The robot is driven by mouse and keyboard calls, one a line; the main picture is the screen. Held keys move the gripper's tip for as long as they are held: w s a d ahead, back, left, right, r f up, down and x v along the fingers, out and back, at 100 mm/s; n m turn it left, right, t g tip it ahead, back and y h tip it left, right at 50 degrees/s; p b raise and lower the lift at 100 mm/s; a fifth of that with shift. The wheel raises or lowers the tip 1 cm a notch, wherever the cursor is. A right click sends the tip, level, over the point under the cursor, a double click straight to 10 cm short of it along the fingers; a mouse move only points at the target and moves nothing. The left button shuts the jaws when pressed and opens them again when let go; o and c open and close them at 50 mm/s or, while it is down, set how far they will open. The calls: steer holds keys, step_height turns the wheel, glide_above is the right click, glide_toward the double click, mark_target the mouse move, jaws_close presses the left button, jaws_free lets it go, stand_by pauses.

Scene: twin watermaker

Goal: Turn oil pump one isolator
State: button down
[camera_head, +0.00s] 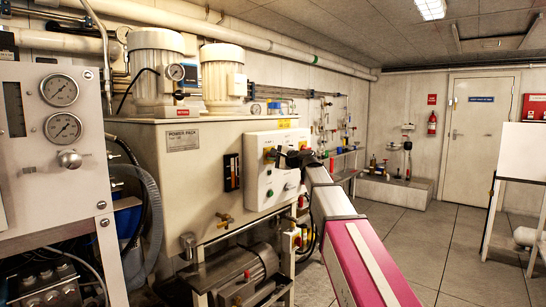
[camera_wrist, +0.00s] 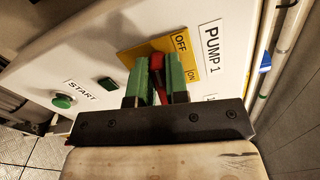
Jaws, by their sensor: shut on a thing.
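The pump one isolator is a red handle (camera_wrist: 154,62) on a yellow plate (camera_wrist: 176,40) marked OFF and ON, beside a PUMP 1 label (camera_wrist: 213,48) in the wrist view. My gripper (camera_wrist: 162,75) has its two green fingers around the red handle and is shut on it. The handle's exact angle is partly hidden by the fingers. In the head view, my gripper (camera_head: 292,158) is at the white control panel (camera_head: 262,193) on the power pack and covers part of it.
The power pack tank (camera_head: 190,150) carries two motors. A gauge panel (camera_head: 60,180) stands close at the left. Open floor (camera_head: 420,235) lies to the right.

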steer(key=shift+s+f+n, duration=0.1)
steer(key=shift+f+n, duration=0.1)
steer(key=shift+n, duration=1)
steer(key=c, duration=1.1)
jaws_free()
steer(key=v, duration=1)
steer(key=shift+s+d, duration=0.25)
steer(key=shift+d, duration=0.05)
